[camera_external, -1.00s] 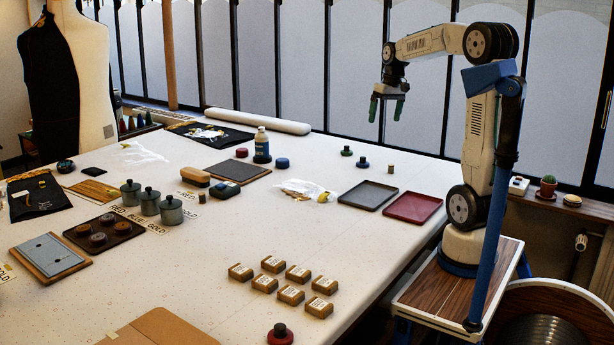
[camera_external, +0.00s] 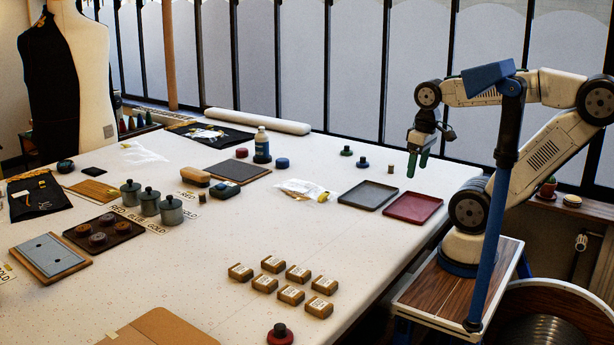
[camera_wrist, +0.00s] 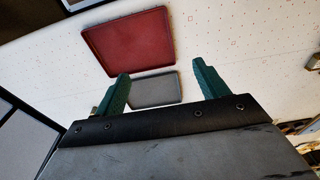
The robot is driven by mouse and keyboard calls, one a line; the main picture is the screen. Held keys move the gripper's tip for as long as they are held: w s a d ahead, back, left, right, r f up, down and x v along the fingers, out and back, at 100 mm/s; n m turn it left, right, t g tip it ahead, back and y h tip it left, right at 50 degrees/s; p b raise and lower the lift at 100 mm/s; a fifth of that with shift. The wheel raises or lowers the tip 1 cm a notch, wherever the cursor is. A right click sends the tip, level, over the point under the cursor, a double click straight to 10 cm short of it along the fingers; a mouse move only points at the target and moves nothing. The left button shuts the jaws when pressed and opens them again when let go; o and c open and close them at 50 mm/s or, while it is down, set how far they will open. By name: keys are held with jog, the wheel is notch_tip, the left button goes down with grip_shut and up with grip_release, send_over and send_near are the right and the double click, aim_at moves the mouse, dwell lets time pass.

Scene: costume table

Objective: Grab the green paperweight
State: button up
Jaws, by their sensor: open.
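The green paperweight (camera_external: 346,151) looks like a small dark green knobbed disc. It stands on the far part of the white table in the external view, behind the trays. My gripper (camera_external: 415,165) hangs with fingers down, to the right of the paperweight and apart from it, near the trays. In the wrist view my gripper (camera_wrist: 160,68) shows two green fingers spread apart with nothing between them. I cannot make out the green paperweight in the wrist view.
A grey tray (camera_external: 368,196) and a red tray (camera_external: 413,207) lie in front. Several brown boxes (camera_external: 290,294) sit nearer. Table between is mostly clear.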

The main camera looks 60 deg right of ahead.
jog(key=c, duration=0.4)
